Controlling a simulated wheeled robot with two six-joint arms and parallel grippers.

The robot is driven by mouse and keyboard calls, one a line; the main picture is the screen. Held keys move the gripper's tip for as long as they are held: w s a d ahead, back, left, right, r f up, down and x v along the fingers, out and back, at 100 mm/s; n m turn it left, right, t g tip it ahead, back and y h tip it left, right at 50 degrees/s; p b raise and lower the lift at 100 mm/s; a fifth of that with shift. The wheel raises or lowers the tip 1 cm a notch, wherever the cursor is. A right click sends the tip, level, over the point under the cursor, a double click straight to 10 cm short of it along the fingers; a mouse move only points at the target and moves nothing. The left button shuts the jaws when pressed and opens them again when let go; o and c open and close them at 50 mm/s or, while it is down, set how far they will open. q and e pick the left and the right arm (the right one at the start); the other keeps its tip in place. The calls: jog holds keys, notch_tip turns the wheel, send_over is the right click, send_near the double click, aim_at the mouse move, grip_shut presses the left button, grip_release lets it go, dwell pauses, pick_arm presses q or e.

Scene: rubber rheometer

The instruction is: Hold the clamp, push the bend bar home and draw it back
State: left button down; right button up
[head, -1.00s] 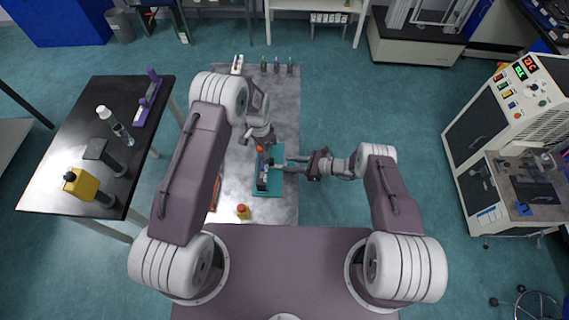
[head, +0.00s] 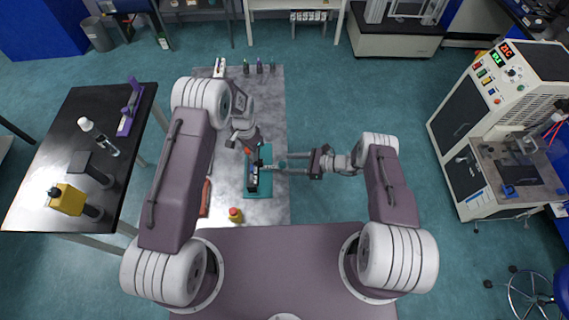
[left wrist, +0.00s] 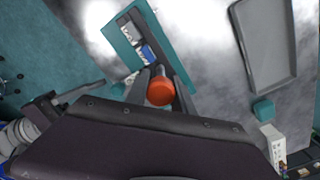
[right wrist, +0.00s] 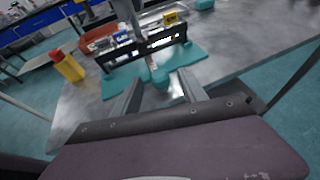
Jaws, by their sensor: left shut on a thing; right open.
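The bend fixture has a teal base (head: 262,188) and a dark upright frame (right wrist: 150,46), and stands on the bench in front of me. My left gripper (head: 246,142) is shut on the clamp's orange-red knob (left wrist: 160,92) at the fixture's far end. The knob sits between the fingertips in the left wrist view. My right gripper (right wrist: 160,82) is open at the fixture's right side. How deep the bar sits in the fixture is hidden.
A yellow bottle with a red cap (head: 236,215) stands near the bench's front edge. An orange-red item (head: 205,197) lies left of the fixture. A grey tray (left wrist: 252,55) is in the left wrist view. Small bottles (head: 258,67) stand at the far edge.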

jog(key=v, duration=0.9)
jog(key=shift+f, duration=0.2)
pick_arm(q)
jog(key=c, duration=1)
grip_release()
jog(key=shift+d, duration=0.1)
